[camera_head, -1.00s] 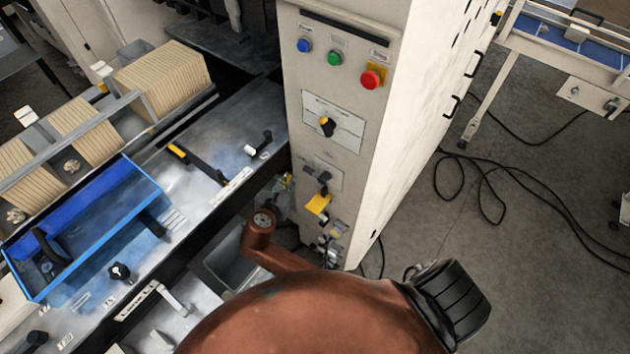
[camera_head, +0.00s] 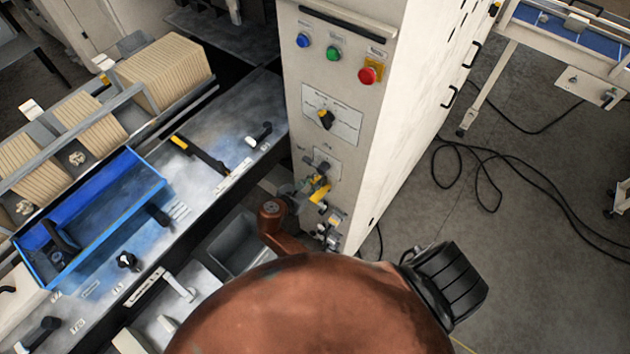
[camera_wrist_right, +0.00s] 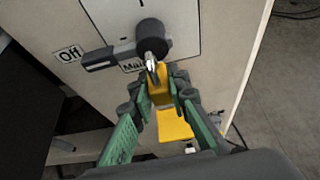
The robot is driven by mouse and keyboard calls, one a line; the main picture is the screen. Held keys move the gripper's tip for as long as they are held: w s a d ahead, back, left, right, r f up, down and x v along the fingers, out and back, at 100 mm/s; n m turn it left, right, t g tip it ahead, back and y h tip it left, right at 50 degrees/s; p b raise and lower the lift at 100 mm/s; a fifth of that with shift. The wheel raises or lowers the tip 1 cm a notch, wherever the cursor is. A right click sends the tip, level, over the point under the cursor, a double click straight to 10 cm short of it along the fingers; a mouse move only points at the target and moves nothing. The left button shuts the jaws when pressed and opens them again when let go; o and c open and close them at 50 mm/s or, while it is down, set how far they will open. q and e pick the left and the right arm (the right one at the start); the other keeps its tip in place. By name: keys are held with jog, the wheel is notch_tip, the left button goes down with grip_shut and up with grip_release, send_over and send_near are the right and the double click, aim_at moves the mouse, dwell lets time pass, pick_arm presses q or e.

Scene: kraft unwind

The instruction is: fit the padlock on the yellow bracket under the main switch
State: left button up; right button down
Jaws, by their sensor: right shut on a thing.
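The main switch (camera_wrist_right: 150,40) is a black knob on the pale cabinet face, its handle pointing left to the "Off" label in the right wrist view. My right gripper (camera_wrist_right: 162,84), with green pads, is shut on the padlock (camera_wrist_right: 160,92), a yellow body with a silver shackle pointing up toward the knob. A flat yellow piece lower down, which looks like the bracket (camera_wrist_right: 174,126), shows between the fingers. I cannot tell whether the shackle passes through the bracket. In the head view the yellow parts (camera_head: 320,188) are small and partly covered by my gripper. My left gripper is out of view.
A blue tray (camera_head: 110,212) lies at left. Cables (camera_head: 475,170) lie on the floor at right.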

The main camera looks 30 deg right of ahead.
aim_at(313, 179)
jog(key=shift+f+b, duration=1.65)
jog(key=shift+b, duration=0.25)
jog(key=shift+f, duration=0.8)
jog(key=shift+s+a+p, duration=0.1)
jog(key=shift+a+p, duration=0.05)
jog(key=shift+p, duration=0.3)
jog(key=shift+f+p, duration=1)
jog(key=shift+f, duration=0.05)
dwell(1.4)
jog(key=c, duration=1.8)
grip_release()
jog(key=shift+o, duration=0.2)
notch_tip(313, 179, up, 10)
